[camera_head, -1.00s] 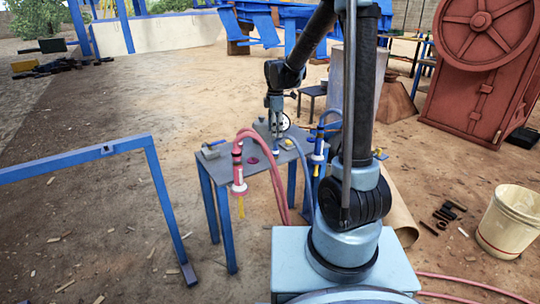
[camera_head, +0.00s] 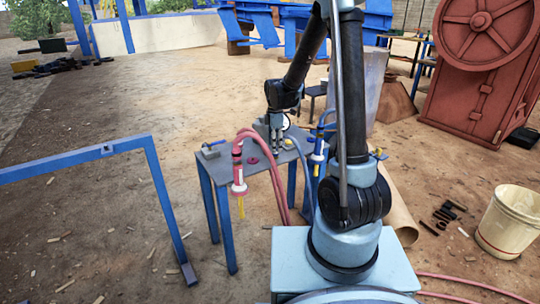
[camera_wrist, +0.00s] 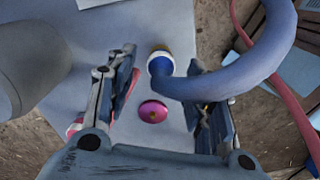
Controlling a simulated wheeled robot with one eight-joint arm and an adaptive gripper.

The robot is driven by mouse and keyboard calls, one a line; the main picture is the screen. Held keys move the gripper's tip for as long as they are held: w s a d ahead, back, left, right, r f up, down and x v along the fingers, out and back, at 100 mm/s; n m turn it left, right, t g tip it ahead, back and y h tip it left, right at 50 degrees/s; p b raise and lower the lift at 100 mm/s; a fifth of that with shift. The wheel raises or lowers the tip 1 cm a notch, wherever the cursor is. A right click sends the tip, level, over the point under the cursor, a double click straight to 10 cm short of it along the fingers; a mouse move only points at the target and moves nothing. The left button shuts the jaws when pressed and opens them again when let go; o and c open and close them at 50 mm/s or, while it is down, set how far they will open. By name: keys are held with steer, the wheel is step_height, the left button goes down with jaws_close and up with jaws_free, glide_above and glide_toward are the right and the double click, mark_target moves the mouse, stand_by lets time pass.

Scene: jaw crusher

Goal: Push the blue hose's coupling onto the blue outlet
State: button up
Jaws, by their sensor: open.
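In the wrist view my gripper (camera_wrist: 162,75) is open, with a finger on each side. A blue coupling end (camera_wrist: 160,66) with a white ring and a yellowish tip shows between the fingertips, not clamped. The thick blue hose (camera_wrist: 250,72) curves from it to the upper right, close by the right finger. In the head view my gripper (camera_head: 276,148) points down low over the grey table (camera_head: 228,170), and the blue hose (camera_head: 301,152) arcs just right of it. I cannot tell which part is the blue outlet.
A round pink-red piece (camera_wrist: 153,111) lies between the fingers, nearer the palm. A blue-and-white fitting (camera_head: 318,152) is at the right edge. A grey cylinder (camera_wrist: 30,65) stands at left in the wrist view.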

steer(key=shift+s+d+f, duration=0.1)
steer(key=shift+f, duration=1.95)
steer(key=c, duration=1)
